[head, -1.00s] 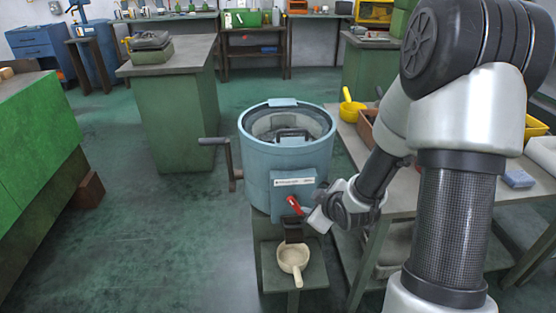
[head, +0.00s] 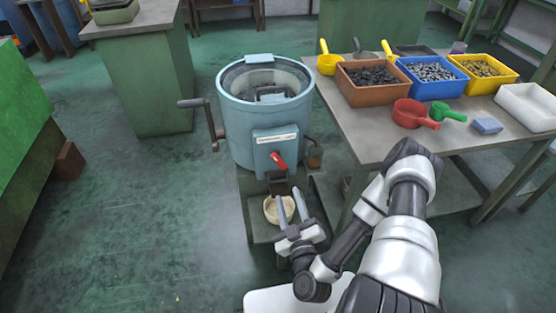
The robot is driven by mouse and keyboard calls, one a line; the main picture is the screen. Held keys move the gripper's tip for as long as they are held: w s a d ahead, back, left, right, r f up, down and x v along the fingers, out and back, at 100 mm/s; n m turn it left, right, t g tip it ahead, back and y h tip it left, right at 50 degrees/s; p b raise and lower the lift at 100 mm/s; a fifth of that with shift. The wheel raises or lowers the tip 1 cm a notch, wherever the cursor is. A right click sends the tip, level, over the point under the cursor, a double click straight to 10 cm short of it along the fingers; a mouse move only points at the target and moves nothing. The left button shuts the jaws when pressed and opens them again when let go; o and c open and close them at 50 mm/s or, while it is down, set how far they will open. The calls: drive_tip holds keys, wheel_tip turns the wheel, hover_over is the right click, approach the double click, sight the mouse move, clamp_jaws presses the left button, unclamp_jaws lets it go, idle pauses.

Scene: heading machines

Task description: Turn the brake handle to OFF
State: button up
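The brake handle (head: 278,162) is a small red lever on the front plate (head: 276,140) of a light blue drum machine (head: 247,118). It slants, its upper end to the left and its lower end to the right. The writing on the white label above it is too small to read. My gripper (head: 290,204) is in front of and below the handle, apart from it. A cream scoop (head: 270,211) sits under the spout, partly hidden behind the fingers.
A crank (head: 204,116) sticks out from the drum's left side. A table (head: 368,141) at the right holds brown (head: 376,93), blue (head: 437,87) and yellow (head: 485,79) bins and several scoops.

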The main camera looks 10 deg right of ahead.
sight(279, 162)
drive_tip(key=w+b, duration=0.1)
drive_tip(key=w, duration=1.5)
drive_tip(key=shift+w+b, duration=0.35)
drive_tip(key=shift+b, duration=0.05)
clamp_jaws()
